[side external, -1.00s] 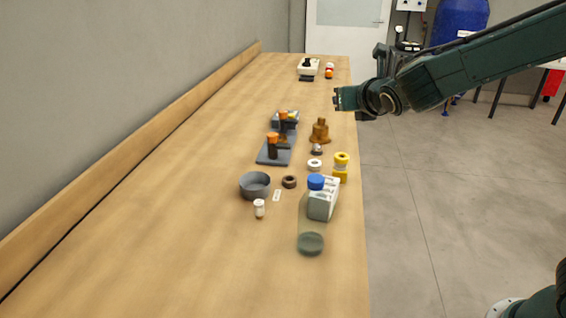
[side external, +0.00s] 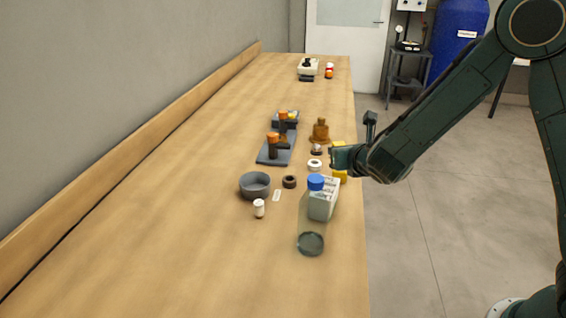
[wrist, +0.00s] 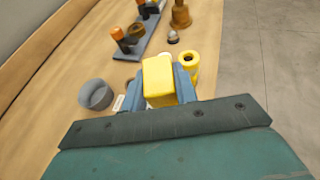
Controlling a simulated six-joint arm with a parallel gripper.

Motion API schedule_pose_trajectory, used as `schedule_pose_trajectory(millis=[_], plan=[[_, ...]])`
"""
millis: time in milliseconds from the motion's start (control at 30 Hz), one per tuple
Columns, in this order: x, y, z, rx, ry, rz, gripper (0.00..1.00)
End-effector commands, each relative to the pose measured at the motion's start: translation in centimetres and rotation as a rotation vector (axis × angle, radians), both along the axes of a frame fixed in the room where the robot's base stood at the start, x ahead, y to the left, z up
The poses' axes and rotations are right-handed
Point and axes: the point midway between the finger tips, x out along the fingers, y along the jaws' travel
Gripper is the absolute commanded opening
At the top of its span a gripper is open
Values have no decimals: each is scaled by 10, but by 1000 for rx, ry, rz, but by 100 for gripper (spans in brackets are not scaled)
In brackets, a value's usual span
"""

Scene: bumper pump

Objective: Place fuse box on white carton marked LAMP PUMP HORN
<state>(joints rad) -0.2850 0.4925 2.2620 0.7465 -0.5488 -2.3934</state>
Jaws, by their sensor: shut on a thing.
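The fuse box, a small yellow block with rounded edges (wrist: 158,75), is between the two blue-grey fingers of my gripper (wrist: 162,86) in the wrist view. My gripper is shut on it. In the side view my gripper (side external: 340,160) is low over the bench's right edge, and yellow (side external: 340,178) shows just below it. I cannot tell whether the box still touches the bench. The white carton with dark print on top (side external: 326,202) stands close in front of my gripper, partly behind the clear bottle. The carton is hidden in the wrist view.
A clear bottle with a blue cap (side external: 316,183) stands against the carton's near left side. A yellow ring-shaped part (wrist: 193,62) is close by the gripper. A grey bowl (side external: 255,185), dark ring (side external: 289,182) and brass part (side external: 320,131) are around. The left bench is clear.

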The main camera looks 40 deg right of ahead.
Motion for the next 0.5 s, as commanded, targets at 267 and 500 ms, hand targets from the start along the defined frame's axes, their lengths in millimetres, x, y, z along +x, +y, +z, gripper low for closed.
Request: schedule_pose_trajectory(millis=[267, 500], plan=[[0, 0, -26, 0, 1, 0, 6], [0, 0, -28, 0, 0, 0, 6]])
